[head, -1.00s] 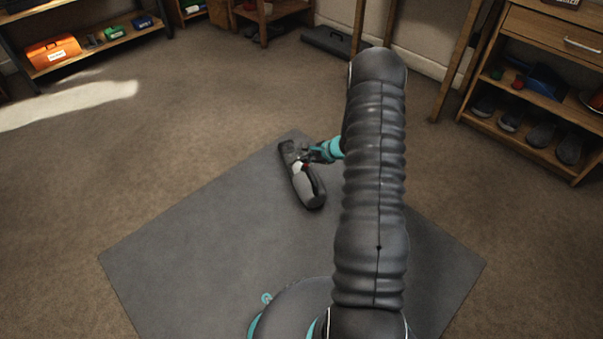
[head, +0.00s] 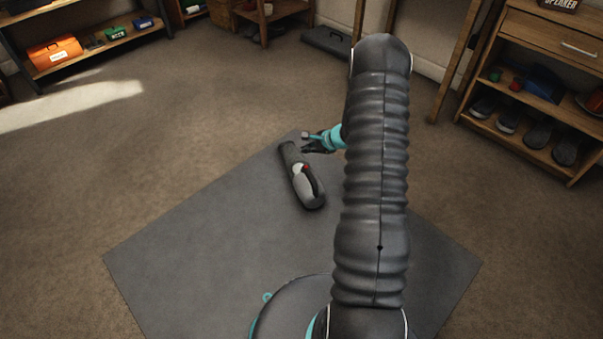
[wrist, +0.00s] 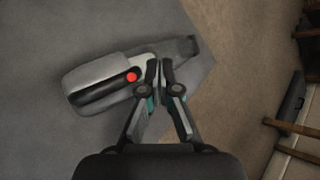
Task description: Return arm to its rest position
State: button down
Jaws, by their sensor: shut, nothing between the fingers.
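My gripper (head: 312,146) is at the end of my arm, above the far part of the grey mat, and its fingers are together and empty. In the wrist view my gripper (wrist: 160,68) shows the two fingertips close side by side. A grey and black device with a red button (head: 302,176) lies on the mat just below and beside my gripper in the head view. It also shows in the wrist view (wrist: 95,85), where the fingers cover part of it. Whether the fingers touch it is hard to tell, but they look apart from it.
The grey mat (head: 220,240) is mostly bare. A wooden cabinet (head: 535,100) with shoes stands at the right. A dark case (head: 327,41) lies by the back wall. The brown carpet (head: 200,120) is open on the left.

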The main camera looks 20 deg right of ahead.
dwell(0.4)
jog(key=s+a+f+n+g+y, duration=0.1)
jog(key=s+a+n+g, duration=0.1)
jog(key=s+a, duration=0.3)
jog(key=s+a+r+n+h+p, duration=0.1)
jog(key=s+a+r+n, duration=0.3)
jog(key=s+r, duration=0.6)
jog(key=s+a+r+n+h+p, duration=0.2)
jog(key=s+a+r+n, duration=0.3)
jog(key=r, duration=1.3)
jog(key=s+a+r+n+h+p, duration=0.2)
jog(key=s+a+r+n, duration=0.2)
jog(key=s+r+n, duration=0.5)
jog(key=s+r, duration=0.6)
jog(key=s, duration=0.2)
jog(key=shift+a+n+h, duration=0.3)
jog(key=shift+a+h, duration=0.1)
